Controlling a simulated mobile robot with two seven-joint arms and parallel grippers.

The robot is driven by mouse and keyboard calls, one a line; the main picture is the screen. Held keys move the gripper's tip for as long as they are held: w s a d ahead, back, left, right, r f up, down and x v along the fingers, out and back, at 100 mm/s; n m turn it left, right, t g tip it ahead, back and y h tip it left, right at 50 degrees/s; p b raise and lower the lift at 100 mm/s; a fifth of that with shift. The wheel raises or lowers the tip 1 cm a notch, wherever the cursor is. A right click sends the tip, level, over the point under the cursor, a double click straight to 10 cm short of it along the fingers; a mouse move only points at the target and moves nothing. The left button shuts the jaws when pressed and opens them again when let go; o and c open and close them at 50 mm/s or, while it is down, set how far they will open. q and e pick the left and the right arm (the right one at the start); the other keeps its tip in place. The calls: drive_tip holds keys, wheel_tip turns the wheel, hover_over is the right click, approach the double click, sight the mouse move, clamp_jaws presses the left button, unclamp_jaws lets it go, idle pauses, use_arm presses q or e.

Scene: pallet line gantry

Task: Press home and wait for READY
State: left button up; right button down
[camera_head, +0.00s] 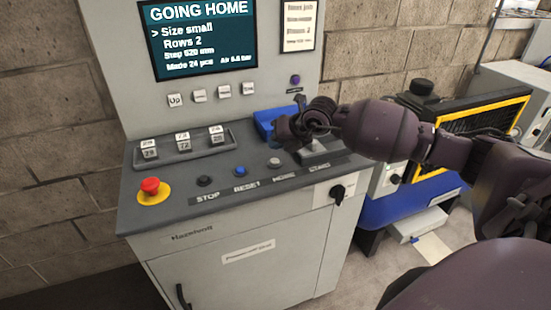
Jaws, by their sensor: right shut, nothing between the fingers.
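The grey control console (150,214) stands in front of me. Its screen (203,38) reads "GOING HOME" at the top, with size, rows and step lines below. The pale home button (274,162) sits on the sloped panel above its label, right of the blue reset button (240,171) and the dark stop button (204,181). My right gripper (287,137) is shut and empty over the right part of the panel, just behind and right of the home button, apart from it in the picture. It and the arm hide the start button. My left gripper is out of view.
A red emergency stop (151,187) on a yellow base is at the panel's left front. Thumbwheel counters (183,147) sit behind the buttons. A blue box (267,124) lies near the gripper. A yellow-framed machine (466,125) stands to the right.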

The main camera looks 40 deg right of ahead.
sight(276, 160)
drive_tip(key=shift+r+p, duration=0.75)
drive_tip(key=shift+r, duration=0.85)
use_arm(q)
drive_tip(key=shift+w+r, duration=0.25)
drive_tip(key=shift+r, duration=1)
use_arm(e)
drive_tip(key=shift+f, duration=0.1)
